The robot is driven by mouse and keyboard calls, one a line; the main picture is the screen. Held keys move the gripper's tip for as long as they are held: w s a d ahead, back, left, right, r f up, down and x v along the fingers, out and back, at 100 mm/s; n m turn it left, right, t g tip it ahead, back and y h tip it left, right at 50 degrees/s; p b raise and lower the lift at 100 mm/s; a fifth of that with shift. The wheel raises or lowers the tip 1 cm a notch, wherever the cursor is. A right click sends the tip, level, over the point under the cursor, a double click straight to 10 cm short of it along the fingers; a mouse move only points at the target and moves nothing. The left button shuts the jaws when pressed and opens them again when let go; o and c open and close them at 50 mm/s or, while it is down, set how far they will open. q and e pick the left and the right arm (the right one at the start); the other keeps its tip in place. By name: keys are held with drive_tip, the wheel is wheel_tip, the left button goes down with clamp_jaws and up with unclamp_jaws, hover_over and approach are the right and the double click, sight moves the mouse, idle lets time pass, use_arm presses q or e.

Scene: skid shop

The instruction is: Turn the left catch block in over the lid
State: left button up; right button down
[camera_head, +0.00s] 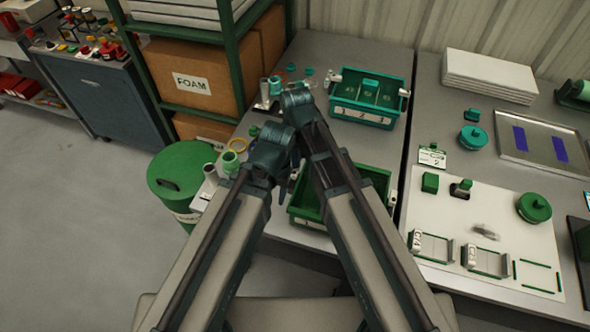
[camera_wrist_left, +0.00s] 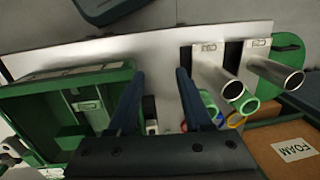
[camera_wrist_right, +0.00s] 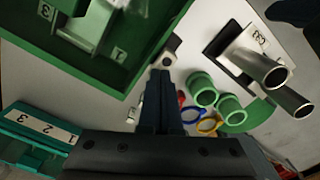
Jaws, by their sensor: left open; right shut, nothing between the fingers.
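A small pale block with a dark round hole (camera_wrist_right: 168,60), possibly a catch block, sits beside the corner of the green crate (camera_wrist_right: 110,82) in the right wrist view. A small white block also shows between my left fingers in the left wrist view (camera_wrist_left: 152,127); I cannot tell whether it is the same one. My left gripper (camera_wrist_left: 160,73) is open and empty, beside the green crate. My right gripper (camera_wrist_right: 160,75) is shut and empty, its tips just below the holed block in the picture. In the head view my arms partly hide the green crate.
A teal crate (camera_head: 364,119) labelled 1 2 3 stands behind. A foam box (camera_head: 193,84) and green drum (camera_head: 180,177) stand left; the right bench holds a white board (camera_head: 480,205).

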drive_tip(key=shift+f+b, duration=0.3)
drive_tip(key=shift+f, duration=0.1)
drive_tip(key=shift+r+p, duration=0.3)
drive_tip(key=shift+w+a, duration=0.1)
idle(0.4)
drive_tip(key=a, duration=0.1)
drive_tip(key=w+a, duration=0.1)
drive_tip(key=shift+w+a, duration=0.15)
drive_tip(key=shift+a, duration=0.15)
idle(0.3)
drive_tip(key=shift+f, duration=0.15)
drive_tip(key=shift+f, duration=0.1)
